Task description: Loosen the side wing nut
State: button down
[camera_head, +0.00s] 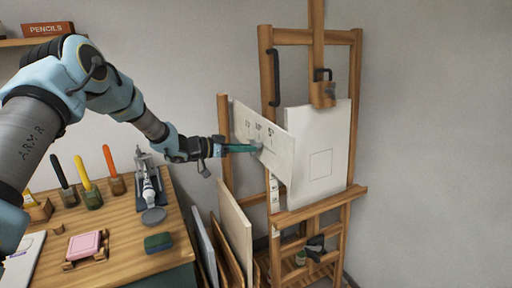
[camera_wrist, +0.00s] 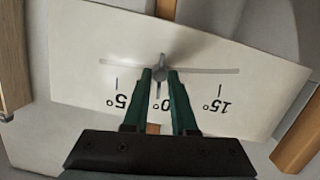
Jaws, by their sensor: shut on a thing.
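The side wing nut (camera_wrist: 160,68) is a small grey piece at the slot of a white angle plate. My gripper (camera_wrist: 166,76) has its green fingers closed on the wing nut in the wrist view. In the head view my gripper (camera_head: 256,148) reaches the plate from the left, and its tips hide most of the nut. The angle plate (camera_head: 270,135) is tilted on the left side of the wooden easel (camera_head: 270,90). In the wrist view the plate (camera_wrist: 260,95) shows 5° and 15° marks; the middle mark is partly hidden by a finger.
A white board with a drawn square (camera_head: 320,165) stands on the easel to the right of the plate. Several panels (camera_head: 235,230) lean below my arm. A wooden worktop (camera_head: 120,250) with brushes, a tube and a pink block lies at the left. A pencils box (camera_head: 47,29) sits on a shelf.

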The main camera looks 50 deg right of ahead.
jog(key=c, duration=1)
grip_release()
jog(key=shift+o, duration=0.2)
jog(key=shift+a, duration=0.1)
jog(key=shift+f+v, duration=0.2)
jog(key=shift+v, duration=0.75)
jog(key=shift+f+v, duration=0.15)
jog(key=shift+v, duration=0.8)
jog(key=shift+f+v, duration=0.2)
jog(key=shift+v, duration=0.75)
jog(key=shift+a, duration=0.1)
